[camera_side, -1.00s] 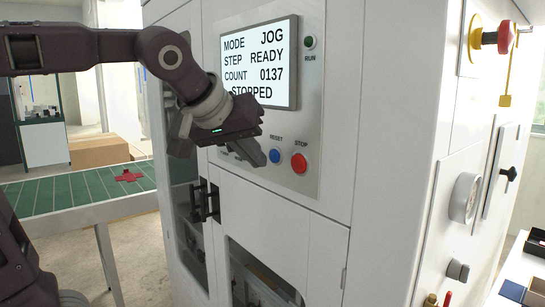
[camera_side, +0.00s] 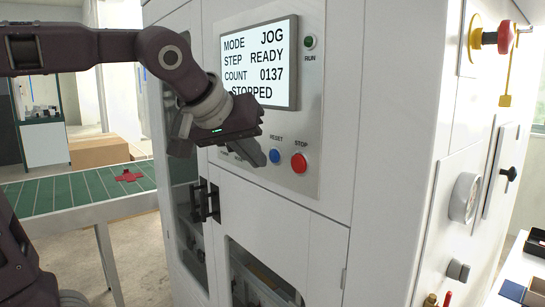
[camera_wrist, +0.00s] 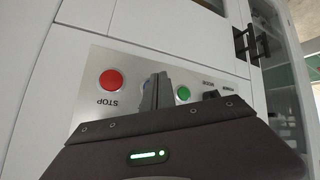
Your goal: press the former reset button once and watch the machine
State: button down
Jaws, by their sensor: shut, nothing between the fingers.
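The blue reset button (camera_side: 275,156) sits on the machine's metal control panel, left of the red stop button (camera_side: 299,163). The screen (camera_side: 259,62) reads MODE JOG, STEP READY, COUNT 0137, STOPPED. The green run lamp (camera_side: 309,42) is at the screen's upper right. My gripper (camera_side: 258,160) is shut and empty, its fingertips just left of the reset button in the side view. In the wrist view my gripper (camera_wrist: 157,92) mostly covers the blue button, between the red stop button (camera_wrist: 110,80) and a green button (camera_wrist: 183,93). I cannot tell whether the fingertips touch it.
Black door handles (camera_side: 207,203) stick out below the panel. A green conveyor (camera_side: 80,190) with a red cross-shaped piece (camera_side: 128,177) stands at left. A red knob on a yellow base (camera_side: 490,38) and a gauge (camera_side: 464,198) are on the right side face.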

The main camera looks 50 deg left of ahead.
jog(key=shift+w, duration=0.1)
jog(key=shift+w, duration=0.35)
jog(key=shift+w, duration=0.4)
dwell(0.7)
dwell(0.4)
jog(key=shift+s, duration=0.85)
jog(key=s, duration=0.5)
dwell(0.5)
